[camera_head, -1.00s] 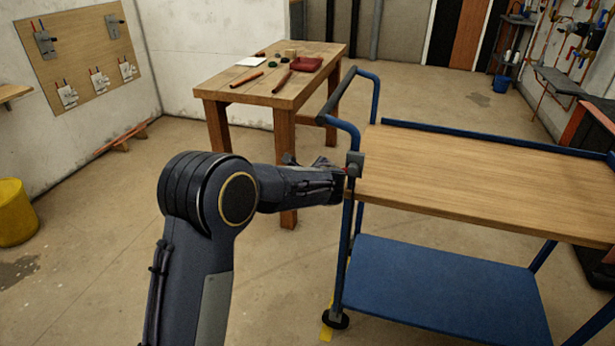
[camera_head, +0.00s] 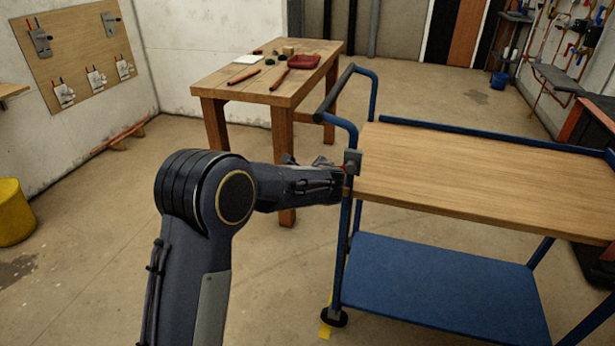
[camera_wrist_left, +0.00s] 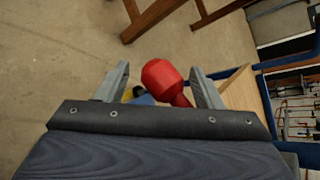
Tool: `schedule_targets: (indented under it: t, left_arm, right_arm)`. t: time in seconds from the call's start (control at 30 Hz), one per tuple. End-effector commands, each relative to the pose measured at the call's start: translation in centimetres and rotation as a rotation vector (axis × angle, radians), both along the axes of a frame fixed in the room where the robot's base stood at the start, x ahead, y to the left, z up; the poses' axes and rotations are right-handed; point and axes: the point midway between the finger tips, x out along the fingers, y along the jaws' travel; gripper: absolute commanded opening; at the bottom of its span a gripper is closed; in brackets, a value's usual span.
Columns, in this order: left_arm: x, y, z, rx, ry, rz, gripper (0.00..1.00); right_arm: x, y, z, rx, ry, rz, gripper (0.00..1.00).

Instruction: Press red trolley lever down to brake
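The trolley (camera_head: 450,170) has a wooden top, a blue frame and a blue lower shelf. Its red lever is a small red spot beside a grey block (camera_head: 352,161) at the trolley's near left corner. My left gripper (camera_head: 338,177) is at that corner, its fingers hard to make out in the head view. In the left wrist view the lever's round red knob (camera_wrist_left: 162,77) sits between the two grey fingers of my left gripper (camera_wrist_left: 158,79). The fingers are apart, with a gap visible to the left of the knob. My right gripper is not in view.
A wooden table (camera_head: 270,75) with tools and a red tray stands behind my left arm. A yellow bin (camera_head: 14,212) is at the far left. The trolley's push handle (camera_head: 338,95) rises just beyond the lever.

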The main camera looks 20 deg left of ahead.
Motion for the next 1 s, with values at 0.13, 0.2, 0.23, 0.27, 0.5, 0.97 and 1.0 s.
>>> schedule_targets:
  t: [0.13,0.2,0.23,0.27,0.5,0.97,1.0]
  left_arm:
    - [-1.8,-1.3,1.1,-0.002,0.001,-0.010,0.59]
    - [-2.7,-1.9,1.8,-0.004,0.001,-0.011,0.59]
    - [-3.1,-2.0,2.1,-0.003,0.000,-0.010,0.59]
    - [-3.5,-2.2,2.4,-0.004,0.001,-0.009,0.59]
    - [-5.4,-3.1,3.7,-0.003,0.001,-0.006,0.59]
    - [-6.9,-1.3,4.1,-0.074,0.005,0.061,0.59]
    - [-7.9,-0.2,4.3,-0.126,0.010,0.106,0.59]
  right_arm:
    - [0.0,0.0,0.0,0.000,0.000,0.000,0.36]
    - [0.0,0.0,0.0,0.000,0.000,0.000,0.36]
    - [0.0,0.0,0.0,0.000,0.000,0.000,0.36]
    - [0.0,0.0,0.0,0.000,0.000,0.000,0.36]
    - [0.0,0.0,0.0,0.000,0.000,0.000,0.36]
    - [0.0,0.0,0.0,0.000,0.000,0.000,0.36]
    - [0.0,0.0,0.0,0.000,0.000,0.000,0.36]
